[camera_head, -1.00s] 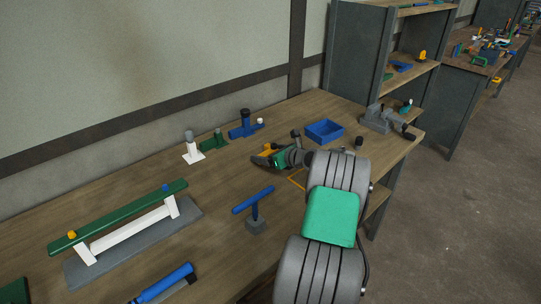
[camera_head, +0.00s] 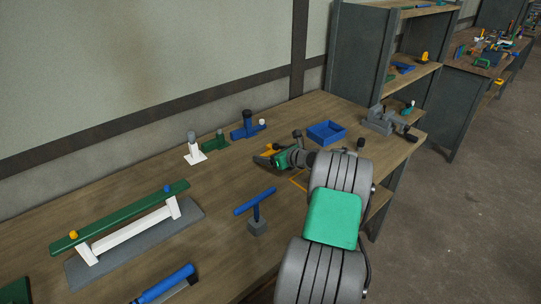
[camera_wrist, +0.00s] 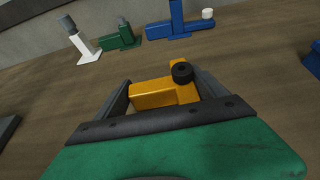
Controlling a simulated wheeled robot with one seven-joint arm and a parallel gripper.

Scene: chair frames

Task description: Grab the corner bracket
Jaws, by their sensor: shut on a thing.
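The corner bracket (camera_wrist: 165,95) is an orange-yellow angled piece with a black round knob on it, between my fingers in the wrist view. A small part of the bracket (camera_head: 268,151) shows past my gripper in the head view. My gripper (camera_wrist: 165,88) is shut on it, with one dark finger on each side. In the head view my gripper (camera_head: 264,159) is low over the middle of the bench. The lower part of the bracket is hidden, and I cannot tell whether it touches the bench top.
On the wooden bench (camera_head: 120,205), white, green and blue fixtures (camera_head: 220,142) stand along the back. A blue tray (camera_head: 326,133) and a grey vise (camera_head: 378,120) are to the right. A blue T-shaped tool (camera_head: 256,204) and an orange outline (camera_head: 298,180) are nearer.

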